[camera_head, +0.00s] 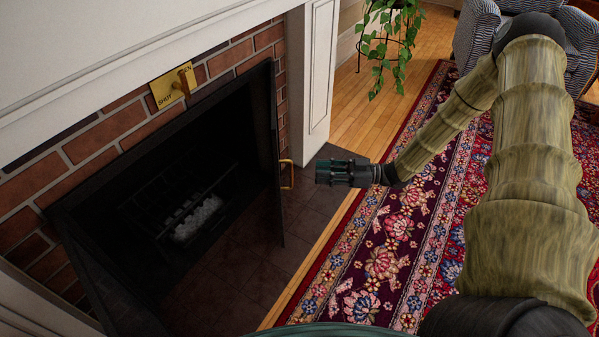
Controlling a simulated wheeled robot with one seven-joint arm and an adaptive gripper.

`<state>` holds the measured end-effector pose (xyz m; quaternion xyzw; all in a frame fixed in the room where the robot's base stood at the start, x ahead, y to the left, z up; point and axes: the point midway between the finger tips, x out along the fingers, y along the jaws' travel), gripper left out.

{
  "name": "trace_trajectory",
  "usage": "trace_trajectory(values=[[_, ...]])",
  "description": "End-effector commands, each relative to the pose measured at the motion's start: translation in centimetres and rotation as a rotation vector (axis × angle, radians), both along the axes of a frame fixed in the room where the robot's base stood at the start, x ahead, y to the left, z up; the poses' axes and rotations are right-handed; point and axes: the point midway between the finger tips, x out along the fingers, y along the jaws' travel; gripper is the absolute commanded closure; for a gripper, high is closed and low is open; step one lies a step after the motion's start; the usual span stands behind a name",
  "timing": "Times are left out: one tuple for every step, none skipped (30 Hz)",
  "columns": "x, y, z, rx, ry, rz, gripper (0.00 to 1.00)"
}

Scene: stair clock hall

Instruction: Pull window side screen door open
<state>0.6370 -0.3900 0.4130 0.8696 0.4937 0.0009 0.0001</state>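A dark fireplace screen door (277,150) stands at the right side of the firebox opening, seen nearly edge-on and swung outward. A brass handle (288,174) is on its right face. Another dark panel (95,275) is at the lower left of the opening; I cannot tell whether it is a second door. Which one is on the window side does not show, as no window is in view. My gripper (319,172) points left at about the handle's height in the picture, with a small gap between them. It holds nothing visible. Its finger opening is too small and dark to tell.
A grate with pale material (195,218) is inside the firebox. A brass SHUT/OPEN damper plate (175,84) is on the brick. White mantel trim (318,70) borders the opening. A patterned rug (385,262), hanging plant (388,45) and striped armchair (477,30) are at right.

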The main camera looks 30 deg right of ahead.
Motion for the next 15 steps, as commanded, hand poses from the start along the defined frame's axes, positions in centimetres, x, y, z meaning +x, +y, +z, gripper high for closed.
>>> trace_trajectory(values=[[0.5, 0.8, -0.3, -0.001, -0.001, 0.001, 0.69], [0.7, 1.2, -0.3, 0.0, -0.001, 0.001, 0.69], [1.0, 1.8, -0.3, 0.001, -0.001, 0.001, 0.69], [1.2, 2.2, -0.3, 0.0, 0.0, 0.0, 0.69], [1.5, 2.6, -0.3, 0.001, -0.001, 0.0, 0.69], [1.8, 3.1, -0.3, 0.001, -0.001, -0.001, 0.69], [2.1, 3.5, -0.4, 0.0, 0.0, -0.002, 0.69], [2.3, 3.8, -0.3, 0.0, 0.0, -0.002, 0.69], [2.6, 4.3, -0.3, 0.0, -0.001, -0.001, 0.69], [2.7, 4.6, -0.3, 0.0, 0.0, -0.002, 0.69], [2.9, 4.9, -0.3, -0.001, 0.001, -0.002, 0.69], [3.1, 5.2, -0.3, 0.0, 0.0, -0.003, 0.69], [3.3, 5.5, -0.2, 0.0, 0.0, -0.003, 0.69], [3.4, 5.6, -0.2, 0.0, 0.0, -0.004, 0.69], [3.5, 5.8, -0.2, 0.0, 0.0, -0.005, 0.69]])
